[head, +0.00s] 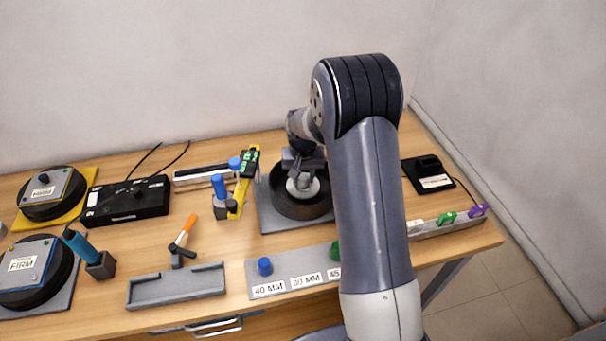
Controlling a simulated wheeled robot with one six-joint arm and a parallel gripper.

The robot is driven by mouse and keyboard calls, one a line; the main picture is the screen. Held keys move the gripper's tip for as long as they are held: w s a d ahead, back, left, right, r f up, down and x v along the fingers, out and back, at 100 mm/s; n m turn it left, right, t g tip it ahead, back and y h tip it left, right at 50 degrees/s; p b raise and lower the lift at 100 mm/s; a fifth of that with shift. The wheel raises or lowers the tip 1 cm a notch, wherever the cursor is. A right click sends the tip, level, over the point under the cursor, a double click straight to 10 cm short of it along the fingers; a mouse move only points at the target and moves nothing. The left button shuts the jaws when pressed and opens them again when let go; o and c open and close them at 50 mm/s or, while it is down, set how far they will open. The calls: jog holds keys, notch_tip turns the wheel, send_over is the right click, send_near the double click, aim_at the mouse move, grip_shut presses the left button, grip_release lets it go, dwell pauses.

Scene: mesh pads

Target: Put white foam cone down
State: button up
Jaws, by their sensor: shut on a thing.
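My gripper (303,172) points down over a round black pad (287,208) on a grey base plate (268,219). It is shut on a small whitish piece, the white foam cone (303,191), seen low between the fingers. The cone is over the middle of the pad; whether it touches the surface I cannot tell. My arm hides the right side of the pad and plate.
Left are two round black pads with plates marked FIRM (22,263), a black box (128,201) and a grey tray (177,287). A labelled rail (293,275) with blue and green pieces lies in front. A black device (428,174) stands right.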

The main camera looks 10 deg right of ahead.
aim_at(303, 183)
jog(key=shift+f, duration=0.1)
jog(key=o, duration=0.9)
jog(key=shift+o, duration=0.2)
notch_tip(303, 183, up, 12)
jog(key=s+b, duration=0.1)
jog(key=shift+s+a+b, duration=0.15)
jog(key=shift+s+b, duration=0.05)
jog(key=shift+b, duration=0.2)
jog(key=f, duration=0.3)
jog(key=w+f+p, duration=0.1)
jog(key=f, duration=0.7)
jog(key=shift+w+d+f+p, duration=0.15)
jog(key=shift+w+d+p, duration=0.05)
jog(key=shift+w+p, duration=0.15)
jog(key=shift+s+r, duration=0.15)
jog(key=shift+r, duration=0.75)
jog(key=shift+f, duration=0.15)
